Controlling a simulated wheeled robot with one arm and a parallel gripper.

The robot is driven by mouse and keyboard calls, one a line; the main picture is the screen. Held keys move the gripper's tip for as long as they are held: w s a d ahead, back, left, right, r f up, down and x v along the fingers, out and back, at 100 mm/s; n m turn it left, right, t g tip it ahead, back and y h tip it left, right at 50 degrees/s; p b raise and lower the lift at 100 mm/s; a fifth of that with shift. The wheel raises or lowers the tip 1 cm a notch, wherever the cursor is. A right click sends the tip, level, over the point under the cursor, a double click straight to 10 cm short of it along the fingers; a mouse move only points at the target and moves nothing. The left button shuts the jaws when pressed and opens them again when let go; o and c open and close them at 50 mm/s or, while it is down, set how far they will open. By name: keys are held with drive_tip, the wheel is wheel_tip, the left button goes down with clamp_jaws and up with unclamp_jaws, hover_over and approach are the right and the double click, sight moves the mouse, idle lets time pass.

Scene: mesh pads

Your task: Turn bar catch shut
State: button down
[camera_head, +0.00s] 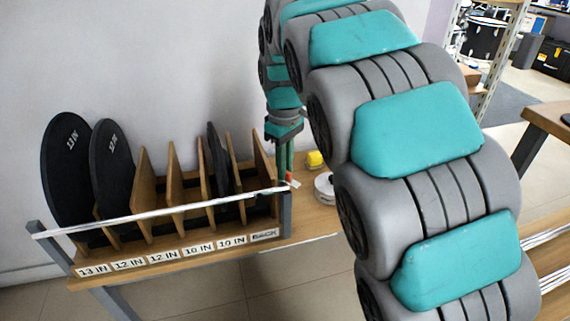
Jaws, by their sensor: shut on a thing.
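A wooden rack (160,254) holds round black pads, and a pale bar (150,215) runs across its front from the grey left post (48,246) to the grey right post (286,215). The bar's right end lies at the top of the right post. My gripper (287,180) points down there, with its green fingers close together at the bar's end. It is shut on what seems to be the bar catch (293,184). The catch is tiny and mostly hidden by the fingers, so its exact angle cannot be told.
Two large black pads (68,165) stand at the left and a smaller dark pad (217,160) stands among wooden dividers (175,188). A yellow item (315,159) and a white roll (325,188) sit right of the rack. My arm covers the middle right.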

drive_tip(key=m+p, duration=0.1)
drive_tip(key=m, duration=0.6)
drive_tip(key=shift+a+r, duration=0.1)
idle(0.4)
drive_tip(key=c, duration=0.9)
unclamp_jaws()
wheel_tip(320, 180, up, 6)
drive_tip(key=shift+r, duration=0.85)
drive_tip(key=shift+s, duration=0.1)
